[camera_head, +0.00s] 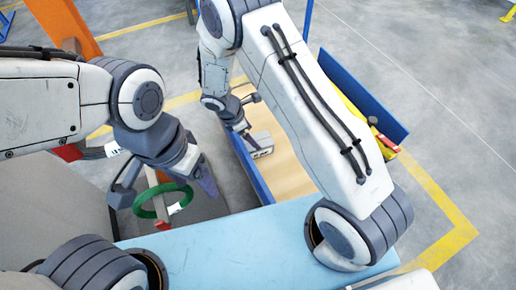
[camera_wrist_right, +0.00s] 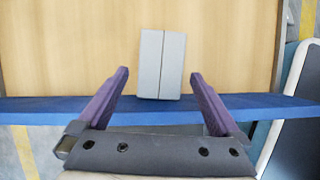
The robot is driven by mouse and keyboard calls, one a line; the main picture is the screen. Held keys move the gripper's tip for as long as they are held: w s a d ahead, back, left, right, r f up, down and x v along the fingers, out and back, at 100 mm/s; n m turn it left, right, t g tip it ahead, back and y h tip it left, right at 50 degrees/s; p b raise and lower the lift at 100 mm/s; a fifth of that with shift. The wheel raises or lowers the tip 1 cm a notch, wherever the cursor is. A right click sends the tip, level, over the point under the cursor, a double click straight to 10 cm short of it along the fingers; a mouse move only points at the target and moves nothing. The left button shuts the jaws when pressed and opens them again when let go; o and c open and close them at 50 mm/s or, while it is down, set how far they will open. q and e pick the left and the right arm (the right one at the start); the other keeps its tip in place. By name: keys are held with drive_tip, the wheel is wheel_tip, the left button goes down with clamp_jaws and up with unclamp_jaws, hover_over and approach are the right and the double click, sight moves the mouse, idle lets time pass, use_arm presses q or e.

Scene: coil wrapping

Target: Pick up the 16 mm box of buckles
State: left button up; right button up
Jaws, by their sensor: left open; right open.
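A small grey box (camera_head: 261,144) with dark marks on its side lies on the wooden tabletop near its left blue edge. In the right wrist view the box (camera_wrist_right: 160,62) shows a pale grey top with a seam down the middle. My right gripper (camera_head: 252,119) is open beside the box. Its purple fingers (camera_wrist_right: 160,74) point toward the box, one on each side in that view, with gaps to both. I cannot tell the box's size from any label. My left gripper (camera_head: 164,190) is open at the left, away from the box.
A blue rim (camera_wrist_right: 60,109) runs along the wooden tabletop (camera_head: 288,172). A green ring (camera_head: 140,206) is by my left gripper. Wood around the box is clear.

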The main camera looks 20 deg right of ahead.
sight(258, 141)
drive_tip(key=b+x, duration=0.4)
drive_tip(key=x, duration=0.2)
drive_tip(key=shift+s, duration=0.1)
drive_tip(key=shift+r, duration=0.1)
drive_tip(key=shift+f, duration=0.3)
idle(0.4)
clamp_jaws()
